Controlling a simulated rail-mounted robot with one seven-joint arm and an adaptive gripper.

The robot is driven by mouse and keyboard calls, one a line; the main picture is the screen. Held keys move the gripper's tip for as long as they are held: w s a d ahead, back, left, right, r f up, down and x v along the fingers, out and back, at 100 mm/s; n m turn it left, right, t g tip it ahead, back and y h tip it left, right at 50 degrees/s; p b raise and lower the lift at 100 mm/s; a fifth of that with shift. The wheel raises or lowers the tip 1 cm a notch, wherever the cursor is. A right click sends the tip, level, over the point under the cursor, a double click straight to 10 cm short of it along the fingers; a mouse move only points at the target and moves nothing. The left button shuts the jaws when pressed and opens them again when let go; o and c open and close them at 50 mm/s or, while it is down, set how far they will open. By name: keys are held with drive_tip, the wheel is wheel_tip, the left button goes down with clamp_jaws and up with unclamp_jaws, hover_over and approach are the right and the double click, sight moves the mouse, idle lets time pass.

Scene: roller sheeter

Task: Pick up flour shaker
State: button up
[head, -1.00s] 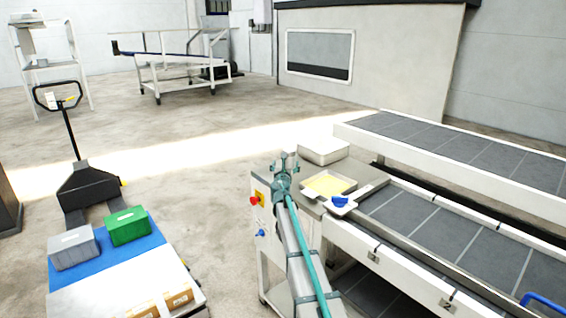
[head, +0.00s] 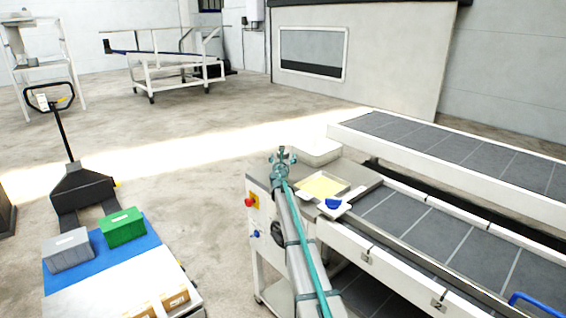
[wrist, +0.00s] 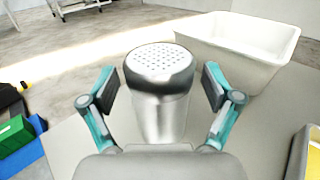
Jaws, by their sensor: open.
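The flour shaker (wrist: 160,95) is a metal cylinder with a pale perforated top and a dark rim. It stands upright in the middle of the wrist view. My gripper (wrist: 160,84) is open, with one dark finger pad on each side of the shaker and a visible gap on both sides in the picture. In the head view my gripper (head: 281,158) is over the left end of the sheeter's table. I cannot make out the shaker there; the gripper and arm cover that area.
A white tub (wrist: 240,45) stands close behind the shaker to the right. A tray with yellow content (head: 322,187) and a small tray with a blue item (head: 333,204) lie to the right. The sheeter's belt (head: 420,235) extends right. Grey (head: 67,249) and green (head: 122,227) boxes sit at left.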

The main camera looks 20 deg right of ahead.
drive_tip(key=c, duration=1.4)
drive_tip(key=shift+r, duration=0.15)
drive_tip(key=shift+r, duration=0.55)
drive_tip(key=s+r+p, duration=0.1)
drive_tip(key=s+r, duration=0.3)
drive_tip(key=s+r+p, duration=0.1)
drive_tip(key=s+r, duration=0.2)
drive_tip(key=s, duration=0.2)
drive_tip(key=s+r, duration=0.4)
drive_tip(key=s, duration=0.1)
drive_tip(key=shift+a+r+p, duration=0.1)
drive_tip(key=shift+r+p, duration=0.2)
drive_tip(key=shift+p, duration=0.1)
